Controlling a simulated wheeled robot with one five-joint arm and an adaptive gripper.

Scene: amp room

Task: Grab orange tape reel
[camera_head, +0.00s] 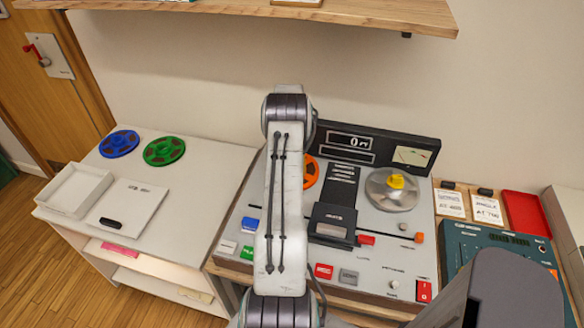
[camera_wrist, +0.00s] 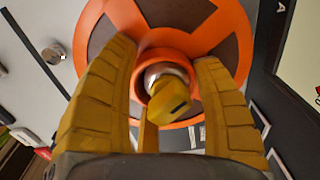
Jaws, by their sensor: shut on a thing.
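The orange tape reel (camera_head: 311,171) sits on the left side of the tape machine's top in the head view, mostly hidden by my arm. In the wrist view the reel (camera_wrist: 240,22) fills the upper middle, with dark tape between its orange spokes. A yellow cap (camera_wrist: 170,105) on a metal spindle stands at its centre. My gripper (camera_wrist: 163,58) has its two yellow fingers either side of the raised orange hub, shut on the reel. The exact fingertip contact is partly hidden. In the head view my gripper is hidden behind my arm.
The tape machine (camera_head: 374,258) has a bare metal right spindle plate (camera_head: 391,190) with a yellow cap. A blue reel (camera_head: 119,144) and a green reel (camera_head: 164,151) lie on the white table at left. A wooden shelf (camera_head: 380,14) overhangs the back.

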